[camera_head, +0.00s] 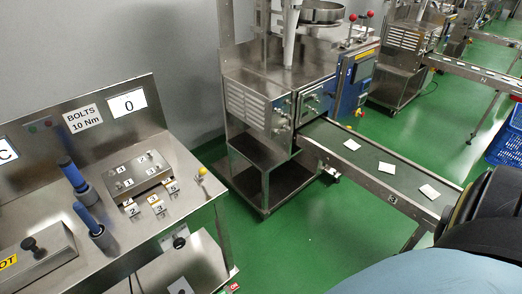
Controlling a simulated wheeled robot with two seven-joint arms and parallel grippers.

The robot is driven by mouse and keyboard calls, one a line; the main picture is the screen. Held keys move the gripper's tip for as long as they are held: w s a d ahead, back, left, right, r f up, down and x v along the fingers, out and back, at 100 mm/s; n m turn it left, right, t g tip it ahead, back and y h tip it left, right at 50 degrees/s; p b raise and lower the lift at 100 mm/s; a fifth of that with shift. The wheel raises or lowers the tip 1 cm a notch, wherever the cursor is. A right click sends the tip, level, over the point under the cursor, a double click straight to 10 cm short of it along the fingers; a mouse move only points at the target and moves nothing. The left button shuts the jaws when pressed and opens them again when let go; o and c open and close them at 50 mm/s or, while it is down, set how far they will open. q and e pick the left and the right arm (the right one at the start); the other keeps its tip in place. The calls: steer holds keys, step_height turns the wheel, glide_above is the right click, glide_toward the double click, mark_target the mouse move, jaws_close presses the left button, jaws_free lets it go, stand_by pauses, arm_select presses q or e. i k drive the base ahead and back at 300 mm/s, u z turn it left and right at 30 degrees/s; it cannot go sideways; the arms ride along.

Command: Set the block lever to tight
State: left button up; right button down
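A metal block (132,169) with numbered tags sits on the steel workbench at the left. Several more numbered tags (157,205) lie along its front side. A short lever with a yellow ball knob (202,171) stands at the bench's right edge, beside the block. I take this to be the block lever; no tight or loose marking is readable near it. Neither of my grippers shows in the head view.
Two blue-handled tools (86,219) stand in holders left of the block. A black-knobbed plate (34,248) is at the lower left. A display (127,102) reads 0 beside a "BOLTS 10 Nm" sign (82,118). A conveyor (375,163) with white packets runs right from a packing machine (280,95).

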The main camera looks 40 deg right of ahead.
mark_target(203, 171)
steer(key=z, duration=0.75)
steer(key=k, duration=1.35)
steer(key=z, duration=0.5)
steer(key=i, duration=0.65)
steer(key=z, duration=0.65)
steer(key=i, duration=1.05)
steer(key=u, duration=0.75)
steer(key=i, duration=0.4)
steer(key=u, duration=0.2)
